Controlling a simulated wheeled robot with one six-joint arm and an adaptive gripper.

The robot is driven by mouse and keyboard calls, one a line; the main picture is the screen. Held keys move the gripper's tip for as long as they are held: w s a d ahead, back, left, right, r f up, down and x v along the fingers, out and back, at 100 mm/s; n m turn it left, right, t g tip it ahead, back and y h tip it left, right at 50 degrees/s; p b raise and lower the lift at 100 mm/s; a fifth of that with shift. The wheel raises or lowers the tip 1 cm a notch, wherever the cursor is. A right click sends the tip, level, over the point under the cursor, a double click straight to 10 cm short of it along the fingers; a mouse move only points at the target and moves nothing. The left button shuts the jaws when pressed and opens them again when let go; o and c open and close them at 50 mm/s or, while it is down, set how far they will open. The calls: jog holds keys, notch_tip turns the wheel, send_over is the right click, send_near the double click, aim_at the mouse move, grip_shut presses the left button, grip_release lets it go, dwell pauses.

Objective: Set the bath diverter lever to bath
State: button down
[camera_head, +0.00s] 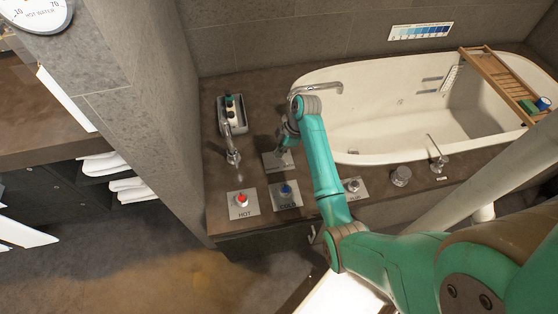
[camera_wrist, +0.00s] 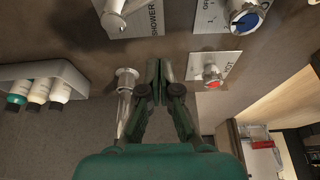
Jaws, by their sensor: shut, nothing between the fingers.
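The diverter plate (camera_head: 278,161) lies on the brown deck between the chrome spout and my gripper's forearm. In the wrist view the plate (camera_wrist: 150,20) shows the word SHOWER at the top edge. A chrome lever (camera_wrist: 114,18) is beside that word, partly cut off by the frame. My gripper (camera_head: 286,138) is over the deck by the plate and hides part of the diverter. In the wrist view my gripper (camera_wrist: 160,66) has its fingers together and empty, below the plate in the picture and apart from the lever.
A red HOT knob (camera_head: 241,200) and a blue COLD knob (camera_head: 286,191) are along the deck's front. A chrome spout (camera_head: 231,150) and a bottle tray (camera_head: 239,126) stand left. The white bathtub (camera_head: 360,152) with a wooden caddy (camera_head: 497,82) is right.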

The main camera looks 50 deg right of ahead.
jog(key=v, duration=0.3)
jog(key=shift+w+d+r, duration=0.15)
jog(key=shift+w+r, duration=0.05)
dwell(0.5)
